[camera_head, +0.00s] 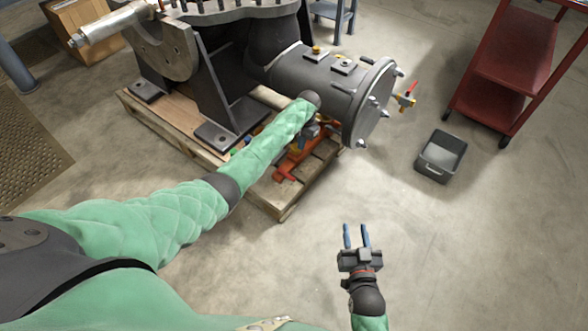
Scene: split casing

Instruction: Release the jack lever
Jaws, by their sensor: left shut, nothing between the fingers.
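An orange-red jack (292,160) stands on the wooden pallet (283,207) under the dark grey casing (320,80). Its lever cannot be told apart clearly; my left arm and gripper cover part of the jack. My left gripper (306,136) is at the jack's upper part, below the casing, shut with nothing between its fingers. I cannot tell whether it touches the jack. My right gripper (356,234) is open and empty, over bare floor in front of the pallet, with its two blue fingers pointing away from me.
A valve with a red handle (407,97) sticks out beyond the casing's flanged end. A grey bin (441,156) stands on the floor to the right, near a red cart (508,65). A cardboard box (88,25) is at the back left. The floor at front right is clear.

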